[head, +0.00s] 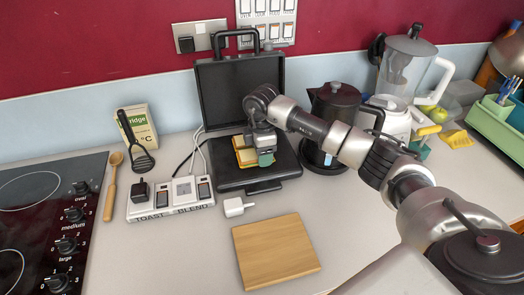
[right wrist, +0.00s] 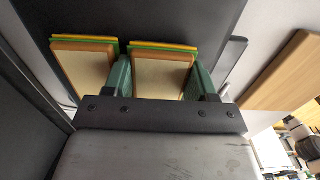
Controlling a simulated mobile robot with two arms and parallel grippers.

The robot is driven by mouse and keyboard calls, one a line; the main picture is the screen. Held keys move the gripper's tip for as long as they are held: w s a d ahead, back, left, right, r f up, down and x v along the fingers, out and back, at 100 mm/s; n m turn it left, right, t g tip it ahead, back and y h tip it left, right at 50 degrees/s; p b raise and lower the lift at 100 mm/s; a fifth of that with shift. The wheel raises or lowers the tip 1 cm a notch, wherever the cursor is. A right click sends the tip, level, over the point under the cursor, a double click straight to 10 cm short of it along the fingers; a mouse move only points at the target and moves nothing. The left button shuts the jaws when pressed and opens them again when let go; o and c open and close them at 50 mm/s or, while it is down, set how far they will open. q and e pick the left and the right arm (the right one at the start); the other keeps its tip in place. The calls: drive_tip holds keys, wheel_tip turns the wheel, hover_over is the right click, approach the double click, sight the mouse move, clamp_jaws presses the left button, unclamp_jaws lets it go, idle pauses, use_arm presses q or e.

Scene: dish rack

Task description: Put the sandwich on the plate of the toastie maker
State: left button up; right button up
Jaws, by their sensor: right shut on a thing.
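The black toastie maker (head: 282,170) stands open against the back wall, its lid upright behind its flat lower plate. The sandwich (head: 243,150) is at the left part of that plate, brown with yellow and green edges. In the right wrist view it shows as two pieces side by side, the left one (right wrist: 85,68) and the right one (right wrist: 160,73). My right gripper (head: 262,156) is over the plate, its green fingers on both sides of the right piece, shut on it. I cannot tell whether the sandwich touches the plate. My left gripper is not in view.
A wooden board (head: 275,251) lies empty in front. A socket strip (head: 170,198) with a white plug (head: 237,207) beside it and cables is at left. A dark kettle (head: 333,106) and a blender (head: 402,75) stand right. A hob (head: 45,220) fills the left edge.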

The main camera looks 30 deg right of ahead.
drive_tip(key=shift+f, duration=0.2)
drive_tip(key=o, duration=1)
wheel_tip(320, 180, up, 11)
drive_tip(key=shift+f+b, duration=0.1)
drive_tip(key=shift+b, duration=0.95)
clamp_jaws()
idle(0.9)
